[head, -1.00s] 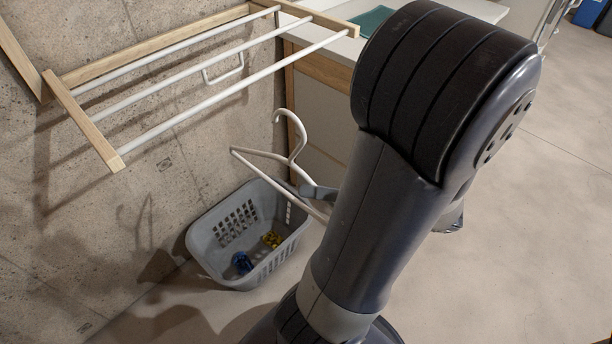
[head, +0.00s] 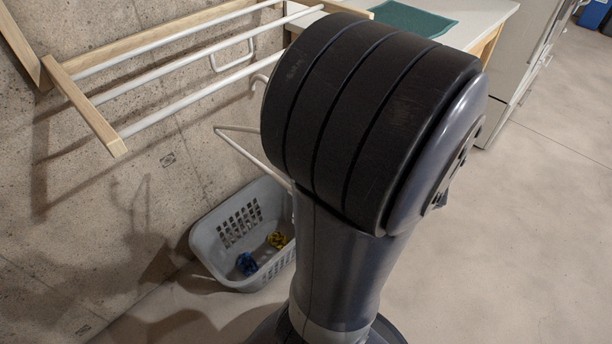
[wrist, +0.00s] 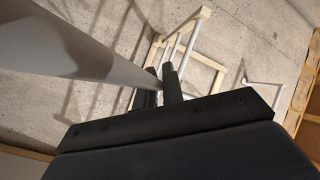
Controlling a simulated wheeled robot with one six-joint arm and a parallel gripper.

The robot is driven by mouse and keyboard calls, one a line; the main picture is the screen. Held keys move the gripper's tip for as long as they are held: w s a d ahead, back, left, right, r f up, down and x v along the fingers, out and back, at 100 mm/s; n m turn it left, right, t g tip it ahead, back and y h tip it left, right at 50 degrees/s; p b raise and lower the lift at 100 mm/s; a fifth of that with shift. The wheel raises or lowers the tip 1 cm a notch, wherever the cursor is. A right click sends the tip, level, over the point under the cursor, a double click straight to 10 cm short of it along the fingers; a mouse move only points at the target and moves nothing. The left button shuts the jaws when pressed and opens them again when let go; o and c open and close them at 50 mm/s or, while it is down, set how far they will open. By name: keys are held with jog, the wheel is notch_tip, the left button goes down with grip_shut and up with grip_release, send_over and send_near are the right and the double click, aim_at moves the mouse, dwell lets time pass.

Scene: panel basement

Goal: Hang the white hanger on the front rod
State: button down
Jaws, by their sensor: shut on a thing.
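The white hanger (head: 240,129) shows in the head view left of my arm, in the air above the laundry basket. Part of its hook and one corner are visible; my arm hides the rest. In the wrist view a thick pale bar of the hanger (wrist: 95,52) runs into my gripper (wrist: 163,84), which is shut on it. The white front rod (head: 190,100) is the nearest of three rods on a wooden wall rack. The hanger is apart from it, lower and to its right. The rack's wooden frame (wrist: 202,25) also shows beyond my fingers in the wrist view.
A grey laundry basket (head: 212,243) with blue and yellow items stands on the floor below, by the concrete wall. A white counter (head: 480,22) with a green mat (head: 412,18) stands behind my arm. A white loop (head: 232,55) shows behind the rods.

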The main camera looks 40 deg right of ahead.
jog(key=shift+w+a+r+p, duration=0.1)
jog(key=shift+w+p, duration=0.7)
jog(key=shift+w, duration=1.9)
jog(key=shift+w+a+p, duration=0.1)
jog(key=shift+w+p, duration=0.65)
jog(key=shift+w, duration=1.95)
notch_tip(320, 180, down, 3)
jog(key=b, duration=0.4)
jog(key=c, duration=1.5)
grip_release()
jog(key=shift+o, duration=0.2)
jog(key=shift+s, duration=0.1)
jog(key=shift+d, duration=0.15)
jog(key=v, duration=1)
jog(key=shift+s+d+b, duration=0.15)
jog(key=shift+s+b, duration=0.15)
jog(key=shift+b, duration=0.1)
